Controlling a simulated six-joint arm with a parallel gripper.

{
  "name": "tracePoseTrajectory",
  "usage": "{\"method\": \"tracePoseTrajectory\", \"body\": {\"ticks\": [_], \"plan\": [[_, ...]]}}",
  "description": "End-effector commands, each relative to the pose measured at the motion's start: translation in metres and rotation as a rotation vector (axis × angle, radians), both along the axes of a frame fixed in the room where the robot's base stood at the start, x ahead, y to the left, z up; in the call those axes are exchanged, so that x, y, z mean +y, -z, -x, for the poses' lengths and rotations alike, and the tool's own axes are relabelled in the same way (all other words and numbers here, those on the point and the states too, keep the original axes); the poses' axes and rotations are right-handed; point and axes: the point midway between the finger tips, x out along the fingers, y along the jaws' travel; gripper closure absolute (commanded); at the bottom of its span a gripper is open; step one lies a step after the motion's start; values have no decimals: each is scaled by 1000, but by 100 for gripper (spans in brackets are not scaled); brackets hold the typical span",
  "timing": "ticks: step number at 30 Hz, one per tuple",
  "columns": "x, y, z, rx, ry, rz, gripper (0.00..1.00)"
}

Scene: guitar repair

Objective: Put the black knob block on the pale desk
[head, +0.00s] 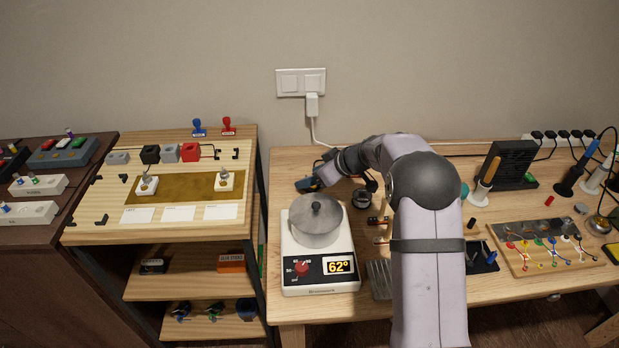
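A black block (150,154) stands in a row of small blocks at the back of the pale wooden desk (85,228) in the middle left. Another black block (11,158), with small coloured parts on top, lies on the dark desk at the far left, cut by the picture edge. I cannot tell which one is the knob block. My gripper (311,182) is low over the back left of the right workbench, behind the pot and far from both blocks. A dark bluish shape shows at its tip. Its fingers are too small to read.
A silver pot (317,222) sits on a white heating unit (319,288) reading 62, close in front of my gripper. A dark round jar (362,198) is to its right. The pale desk also holds grey and red blocks, a brown mat (190,188) and white cards.

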Motion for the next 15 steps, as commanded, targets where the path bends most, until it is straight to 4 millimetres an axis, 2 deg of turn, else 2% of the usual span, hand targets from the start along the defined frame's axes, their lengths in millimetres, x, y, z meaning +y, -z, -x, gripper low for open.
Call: {"method": "tracePoseTrajectory", "body": {"ticks": [15], "plan": [[-45, -61, 44, -2, 2, 1, 48]]}}
